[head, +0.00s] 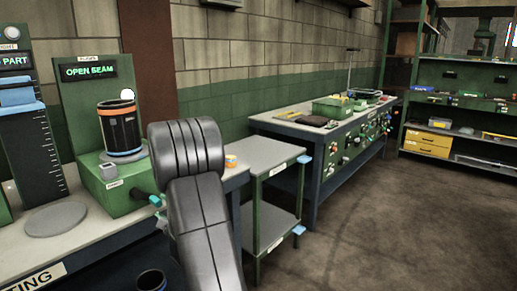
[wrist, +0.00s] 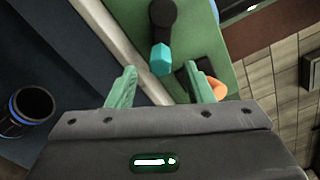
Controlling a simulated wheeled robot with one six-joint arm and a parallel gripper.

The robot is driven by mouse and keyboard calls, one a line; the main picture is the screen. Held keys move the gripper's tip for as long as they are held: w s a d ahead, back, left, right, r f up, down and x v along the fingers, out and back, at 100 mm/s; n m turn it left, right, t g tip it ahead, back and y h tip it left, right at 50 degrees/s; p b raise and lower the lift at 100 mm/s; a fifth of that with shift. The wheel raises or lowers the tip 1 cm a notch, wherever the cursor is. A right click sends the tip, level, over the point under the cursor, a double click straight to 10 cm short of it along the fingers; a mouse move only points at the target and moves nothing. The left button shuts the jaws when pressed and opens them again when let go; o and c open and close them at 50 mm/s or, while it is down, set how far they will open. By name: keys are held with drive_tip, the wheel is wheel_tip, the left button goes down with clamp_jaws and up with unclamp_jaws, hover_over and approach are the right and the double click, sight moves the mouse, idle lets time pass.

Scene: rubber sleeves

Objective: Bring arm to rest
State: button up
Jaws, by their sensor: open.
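My gripper (wrist: 160,72) shows in the wrist view with two pale green fingers spread apart and nothing clamped between them. A dark lever with a teal tip (wrist: 161,60) lies just beyond the gap between the fingers; I cannot tell whether they touch. In the head view my dark arm covers the middle front and hides most of the gripper. The lever's teal tip (head: 155,200) shows beside the green machine labelled "OPEN BEAM" (head: 85,95). A black sleeve with orange and blue bands (head: 120,128) stands upright on that machine.
Another dark sleeve with a blue band (wrist: 32,104) is at the wrist view's left. A gauge stand (head: 32,135) is at far left. A grey two-level stand (head: 268,155) and a long workbench (head: 325,130) are right of my arm. The floor (head: 410,220) at right is clear.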

sight(157, 198)
drive_tip(key=x, duration=0.5)
drive_tip(key=shift+w, duration=0.1)
drive_tip(key=v, duration=1.4)
drive_tip(key=x, duration=1.4)
drive_tip(key=shift+a, duration=0.1)
drive_tip(key=shift+w+r+n, duration=0.1)
drive_tip(key=shift+w+n, duration=0.05)
drive_tip(key=shift+n, duration=0.25)
drive_tip(key=shift+d+r+n, duration=0.25)
drive_tip(key=shift+r+n, duration=0.25)
drive_tip(key=shift+n, duration=0.5)
drive_tip(key=shift+w+d+r, duration=0.1)
